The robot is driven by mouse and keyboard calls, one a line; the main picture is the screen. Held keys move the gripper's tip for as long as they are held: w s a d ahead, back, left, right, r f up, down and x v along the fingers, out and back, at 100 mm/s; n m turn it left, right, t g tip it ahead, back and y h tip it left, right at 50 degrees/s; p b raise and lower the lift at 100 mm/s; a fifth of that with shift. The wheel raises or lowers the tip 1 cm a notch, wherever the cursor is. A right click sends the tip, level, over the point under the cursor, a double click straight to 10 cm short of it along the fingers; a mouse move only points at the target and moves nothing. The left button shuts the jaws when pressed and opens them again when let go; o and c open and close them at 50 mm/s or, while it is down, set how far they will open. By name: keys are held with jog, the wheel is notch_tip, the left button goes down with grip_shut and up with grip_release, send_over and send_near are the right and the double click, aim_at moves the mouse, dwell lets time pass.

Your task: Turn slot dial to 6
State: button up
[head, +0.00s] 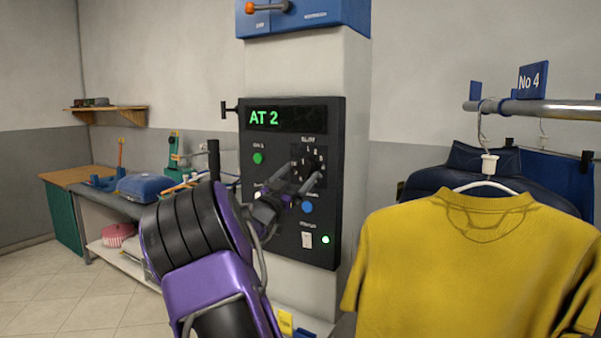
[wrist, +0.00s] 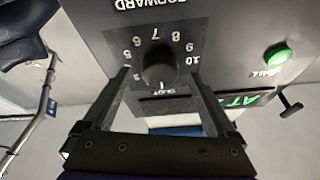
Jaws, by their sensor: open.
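The slot dial is a black round knob (wrist: 160,68) with white numbers around it; in the head view the dial (head: 313,166) is on the right of a black control panel (head: 290,225). The wrist view shows its numbers upside down. I cannot tell surely which number the knob points at. The panel's display (head: 264,117) reads "AT 2" in green. My gripper (head: 297,178) is open at the dial, and in the wrist view its two fingers (wrist: 160,82) stand on either side of the knob, with gaps visible. The fingers partly cover the lower left of the dial in the head view.
The panel also has a green button (head: 257,158), a blue button (head: 307,207) and a white switch (head: 307,240). A yellow shirt (head: 460,265) hangs close on the right, under a metal rail (head: 540,108). A workbench (head: 90,200) stands at the left.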

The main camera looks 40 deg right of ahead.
jog(key=shift+w+d+r, duration=0.2)
jog(key=shift+d, duration=0.3)
jog(key=c, duration=1.4)
